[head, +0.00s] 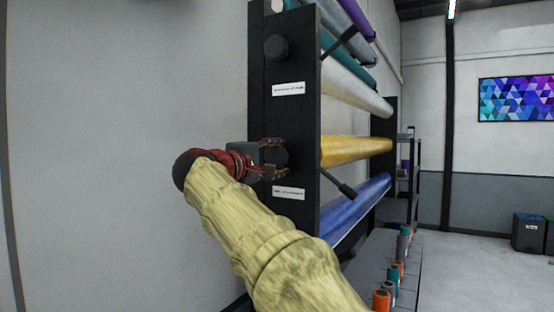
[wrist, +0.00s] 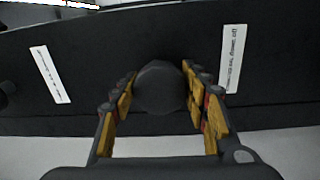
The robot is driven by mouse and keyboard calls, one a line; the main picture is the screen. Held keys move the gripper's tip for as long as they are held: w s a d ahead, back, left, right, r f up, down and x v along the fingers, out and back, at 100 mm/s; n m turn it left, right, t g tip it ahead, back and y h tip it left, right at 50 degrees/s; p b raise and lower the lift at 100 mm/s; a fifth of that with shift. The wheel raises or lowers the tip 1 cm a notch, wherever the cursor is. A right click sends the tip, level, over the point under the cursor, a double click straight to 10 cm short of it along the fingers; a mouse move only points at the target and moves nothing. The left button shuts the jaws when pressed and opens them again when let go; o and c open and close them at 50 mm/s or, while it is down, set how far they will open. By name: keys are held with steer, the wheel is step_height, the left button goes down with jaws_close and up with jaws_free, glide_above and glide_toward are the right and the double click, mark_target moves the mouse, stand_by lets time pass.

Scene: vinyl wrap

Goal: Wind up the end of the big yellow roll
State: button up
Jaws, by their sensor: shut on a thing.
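The big yellow roll (head: 355,150) lies level in the dark rack, between a white roll above and a blue roll below. Its near end is hidden behind the rack's black end panel (head: 306,100). A dark round knob (wrist: 159,88) stands out from that panel at about the yellow roll's height. My gripper (head: 274,159) is at the panel's outer face, shut on this knob. In the wrist view, the yellow-padded fingers of my gripper (wrist: 158,95) lie on the knob's left and right sides.
Another dark knob (head: 276,47) is higher on the panel, near a white label (head: 289,89). A black lever (head: 341,184) sticks out beside the blue roll (head: 355,208). Small coloured rolls (head: 382,300) stand at lower right. Open floor (head: 470,275) lies at right; a wall is at left.

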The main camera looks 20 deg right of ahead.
steer(key=o, duration=1.1)
steer(key=shift+o, duration=0.3)
steer(key=v, duration=1.2)
